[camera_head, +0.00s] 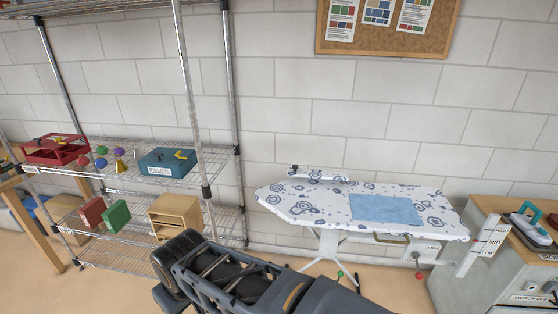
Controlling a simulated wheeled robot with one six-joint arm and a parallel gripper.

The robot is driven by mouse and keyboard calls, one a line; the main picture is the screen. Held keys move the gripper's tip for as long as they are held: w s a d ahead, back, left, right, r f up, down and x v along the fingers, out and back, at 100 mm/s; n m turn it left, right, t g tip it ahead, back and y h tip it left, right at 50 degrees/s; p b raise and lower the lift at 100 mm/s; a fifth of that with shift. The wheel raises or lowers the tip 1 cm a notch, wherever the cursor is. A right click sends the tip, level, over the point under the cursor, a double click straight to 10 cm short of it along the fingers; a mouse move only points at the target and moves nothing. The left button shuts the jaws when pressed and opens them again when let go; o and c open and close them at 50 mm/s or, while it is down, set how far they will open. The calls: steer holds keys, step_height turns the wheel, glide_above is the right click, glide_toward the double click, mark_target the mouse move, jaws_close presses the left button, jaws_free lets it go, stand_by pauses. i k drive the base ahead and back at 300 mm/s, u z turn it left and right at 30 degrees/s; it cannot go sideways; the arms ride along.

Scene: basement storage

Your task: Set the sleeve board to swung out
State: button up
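The sleeve board (322,174) appears to be the small narrow board with the same white and blue print at the back edge of the ironing board (435,200). It lies roughly along that edge, with a small dark knob at its left end. How it is hinged is too small to tell. A light blue cloth (380,209) lies flat on the ironing board. My dark arm crosses the bottom middle, in front of the board. My gripper is not in view.
A wire shelf rack (140,170) stands left with a red box (55,149), a teal box (168,163) and a wooden box (175,213). Open wall shows above the ironing board.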

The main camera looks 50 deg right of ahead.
mark_target(295, 172)
steer(key=z, duration=0.25)
steer(key=i, duration=0.75)
steer(key=z, duration=1.25)
steer(key=i, duration=0.6)
steer(key=z, duration=0.55)
